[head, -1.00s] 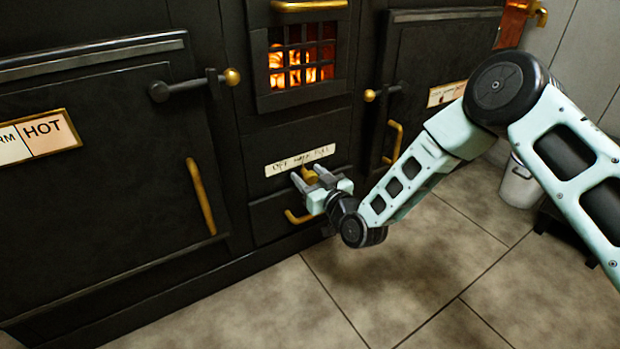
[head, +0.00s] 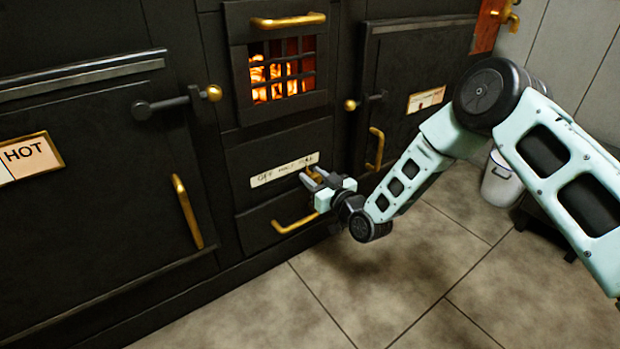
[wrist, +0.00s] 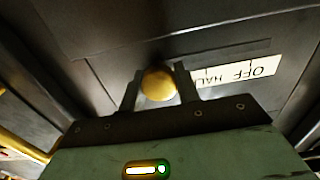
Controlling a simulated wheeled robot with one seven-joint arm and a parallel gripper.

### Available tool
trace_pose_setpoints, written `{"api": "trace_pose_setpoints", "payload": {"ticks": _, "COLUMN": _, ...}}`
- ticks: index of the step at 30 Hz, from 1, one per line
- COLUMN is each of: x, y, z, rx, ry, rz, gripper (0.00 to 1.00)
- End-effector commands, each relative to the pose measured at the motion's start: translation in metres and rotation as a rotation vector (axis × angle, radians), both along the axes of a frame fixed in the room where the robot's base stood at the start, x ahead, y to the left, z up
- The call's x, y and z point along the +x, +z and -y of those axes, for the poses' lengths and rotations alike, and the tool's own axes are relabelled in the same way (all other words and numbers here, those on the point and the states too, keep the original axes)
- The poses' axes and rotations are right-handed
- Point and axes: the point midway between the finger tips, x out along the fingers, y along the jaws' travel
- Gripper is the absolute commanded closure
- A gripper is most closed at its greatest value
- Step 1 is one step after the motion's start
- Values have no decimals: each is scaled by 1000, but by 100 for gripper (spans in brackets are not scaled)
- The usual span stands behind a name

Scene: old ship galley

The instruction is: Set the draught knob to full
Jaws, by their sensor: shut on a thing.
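The draught knob is a round brass knob, seen in the wrist view (wrist: 158,84) between the two fingers of my gripper. In the head view it is mostly covered by my gripper (head: 312,180), which is shut on it. The cream label strip (head: 284,169) on the stove front reads OFF, HALF and FULL from left to right. The knob stands just below its right end, by FULL. In the wrist view the strip (wrist: 250,72) shows upside down, with OFF and part of HALF readable; FULL is hidden behind a finger.
A brass drawer handle (head: 295,225) lies just below my gripper. Above is the barred fire window (head: 283,70). Oven doors with brass handles (head: 187,212) (head: 375,149) flank the panel. A white bucket (head: 500,181) stands at the right. The tiled floor (head: 300,310) in front is clear.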

Motion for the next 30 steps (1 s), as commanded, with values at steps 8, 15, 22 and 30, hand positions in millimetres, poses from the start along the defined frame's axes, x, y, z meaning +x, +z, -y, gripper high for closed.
{"api": "trace_pose_setpoints", "payload": {"ticks": 8, "x": 3, "y": 0, "z": 5, "rx": -2, "ry": -11, "rz": 3, "gripper": 48}}
{"api": "trace_pose_setpoints", "payload": {"ticks": 15, "x": -2, "y": 1, "z": 6, "rx": -2, "ry": -8, "rz": 1, "gripper": 48}}
{"api": "trace_pose_setpoints", "payload": {"ticks": 22, "x": -32, "y": 4, "z": 27, "rx": -3, "ry": -9, "rz": -4, "gripper": 48}}
{"api": "trace_pose_setpoints", "payload": {"ticks": 30, "x": -86, "y": 3, "z": 63, "rx": -3, "ry": -10, "rz": -5, "gripper": 48}}
